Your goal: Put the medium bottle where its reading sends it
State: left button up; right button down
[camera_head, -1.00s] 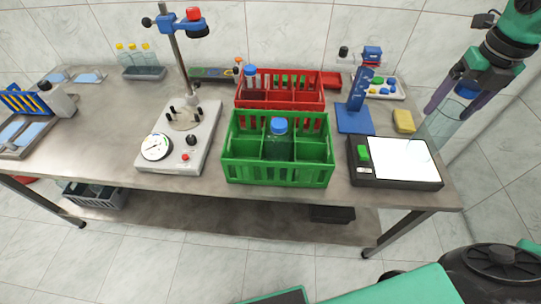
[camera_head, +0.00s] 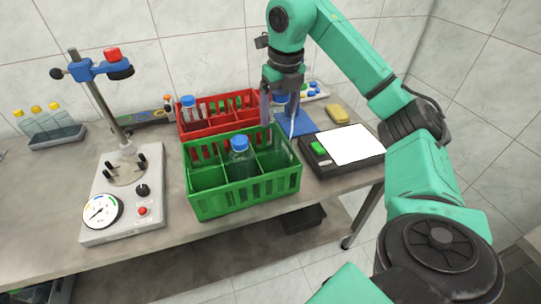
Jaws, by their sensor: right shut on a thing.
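My right gripper (camera_head: 280,117) points down and is shut on the medium bottle, a clear bottle with a blue cap (camera_head: 281,99) between the fingers. It is at the back right part of the green crate (camera_head: 245,194). The bottle's lower part is hard to make out, so I cannot tell whether it touches the crate floor. Another blue-capped bottle (camera_head: 240,160) stands upright in the green crate. My left gripper is not in view.
A red crate (camera_head: 205,125) with a blue-capped bottle (camera_head: 188,103) stands behind the green one. A stand with a dial (camera_head: 101,211) is on the left. Several bottles (camera_head: 45,121) stand in a tray at far left. A yellow sponge (camera_head: 337,114) lies behind the scale.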

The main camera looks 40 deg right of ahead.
aim_at(279, 128)
notch_tip(279, 128, down, 4)
jog(key=shift+a+r+b, duration=0.15)
jog(key=shift+r+b, duration=0.1)
jog(key=shift+b, duration=0.35)
notch_tip(279, 128, down, 7)
jog(key=shift+f+p, duration=0.15)
jog(key=shift+p, duration=0.15)
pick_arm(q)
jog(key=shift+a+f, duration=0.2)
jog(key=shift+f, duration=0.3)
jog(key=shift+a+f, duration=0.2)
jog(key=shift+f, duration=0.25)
pick_arm(e)
grip_release()
jog(key=r, duration=0.6)
jog(key=shift+s+a+r, duration=0.1)
jog(key=shift+s+r, duration=0.1)
jog(key=shift+s, duration=0.15)
jog(key=r+p, duration=0.1)
jog(key=r, duration=0.1)
jog(key=r+p, duration=0.1)
jog(key=r, duration=0.3)
jog(key=shift+s+p, duration=0.4)
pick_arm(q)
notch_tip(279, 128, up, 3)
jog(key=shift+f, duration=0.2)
pick_arm(e)
jog(key=shift+f, duration=0.15)
